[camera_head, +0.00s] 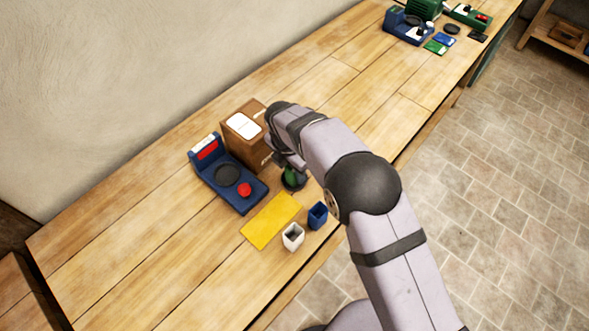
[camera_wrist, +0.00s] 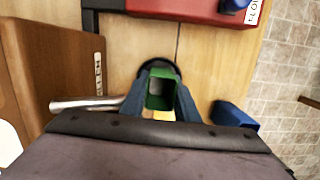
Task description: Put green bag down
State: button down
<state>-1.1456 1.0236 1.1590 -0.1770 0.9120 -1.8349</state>
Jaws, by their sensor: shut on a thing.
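The green bag (camera_head: 291,174), open at the top, is between the fingers of my gripper (camera_head: 289,167), which is shut on it. In the wrist view the green bag (camera_wrist: 160,90) shows pale contents, with the gripper fingers (camera_wrist: 160,99) on either side. A dark round piece (camera_head: 294,186) lies under the green bag; its rim (camera_wrist: 160,62) shows past the bag in the wrist view. I cannot tell whether the bag touches it. My arm hides part of the surroundings.
A brown box (camera_head: 248,135) stands close left of my gripper. A blue scale (camera_head: 228,172), a yellow mat (camera_head: 271,221), a white bag (camera_head: 293,236) and a blue bag (camera_head: 317,215) are nearby. The bench is clear at front left.

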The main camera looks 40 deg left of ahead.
jog(key=c, duration=1.4)
grip_release()
jog(key=shift+o, duration=0.2)
jog(key=shift+a+r+b, duration=0.15)
jog(key=shift+r+b, duration=0.15)
jog(key=r+b, duration=0.1)
jog(key=r, duration=0.2)
jog(key=s+r+b, duration=0.1)
jog(key=r, duration=0.3)
jog(key=r+b, duration=0.2)
jog(key=r, duration=0.2)
jog(key=shift+s+d+r, duration=0.2)
jog(key=shift+s, duration=0.05)
